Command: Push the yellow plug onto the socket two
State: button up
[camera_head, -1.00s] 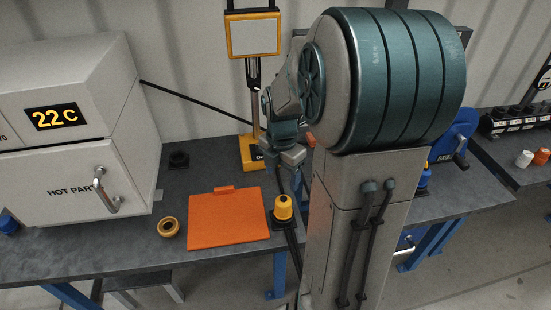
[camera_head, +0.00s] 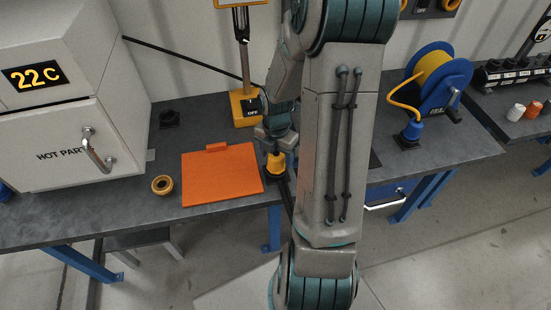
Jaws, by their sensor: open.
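The yellow plug (camera_head: 276,168) stands upright on a small dark base on the bench, just right of an orange board. My gripper (camera_head: 275,150) is open directly above it, with its fingers at or around the plug's top; I cannot tell whether they touch it. My gripper partly covers the plug. A row of dark sockets (camera_head: 508,75) with white labels sits at the far right; the labels are too small to read, so I cannot tell which is socket two.
A hot-part cabinet (camera_head: 70,145) stands at the left. A blue reel (camera_head: 440,82) with a yellow hose ends in a blue plug (camera_head: 412,131). White and orange pieces (camera_head: 516,112) lie at right.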

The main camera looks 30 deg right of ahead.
jog(key=shift+f, duration=0.8)
jog(key=c, duration=1.2)
jog(key=shift+r+p, duration=2)
jog(key=shift+p, duration=0.05)
notch_tip(320, 180, up, 4)
jog(key=p, duration=0.4)
